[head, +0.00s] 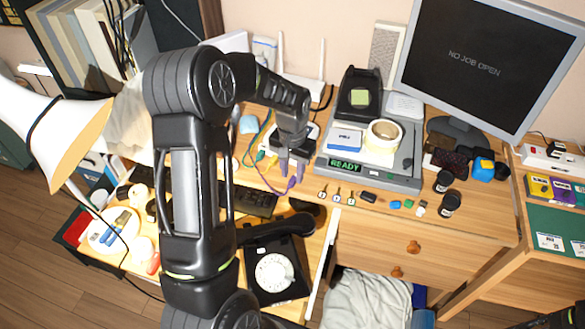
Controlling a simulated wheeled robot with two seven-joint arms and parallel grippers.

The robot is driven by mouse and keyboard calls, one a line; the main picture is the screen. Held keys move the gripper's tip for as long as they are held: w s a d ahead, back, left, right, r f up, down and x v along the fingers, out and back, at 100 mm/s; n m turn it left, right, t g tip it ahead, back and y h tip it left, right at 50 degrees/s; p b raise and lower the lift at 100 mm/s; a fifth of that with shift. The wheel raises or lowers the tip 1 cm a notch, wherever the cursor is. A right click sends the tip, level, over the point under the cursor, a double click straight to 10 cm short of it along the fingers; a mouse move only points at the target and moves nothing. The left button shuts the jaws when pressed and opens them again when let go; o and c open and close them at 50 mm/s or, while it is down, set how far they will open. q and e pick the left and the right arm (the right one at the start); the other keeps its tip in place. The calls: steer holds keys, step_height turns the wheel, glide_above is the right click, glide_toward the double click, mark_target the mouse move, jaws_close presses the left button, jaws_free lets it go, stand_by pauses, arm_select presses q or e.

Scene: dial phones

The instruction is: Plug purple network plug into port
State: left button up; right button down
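A purple network plug (292,183) on a purple cable (268,180) shows at the front edge of the desk, left of the grey machine. My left gripper (292,172) points down right at the plug, its fingers slightly apart. Whether the fingers touch or grip the plug is too small to tell. The port itself is not visible.
A grey machine with a "READY" display (345,165) stands right of the gripper, with a tape roll (384,135) on it. A black dial phone (274,270) sits below. A white router (300,88) stands behind.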

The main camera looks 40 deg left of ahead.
arm_select(q)
steer(key=shift+f+b, duration=0.55)
steer(key=shift+f, duration=0.65)
jaws_close()
steer(key=shift+r, duration=0.15)
steer(key=shift+r+p, duration=1.7)
steer(key=shift+r, duration=0.7)
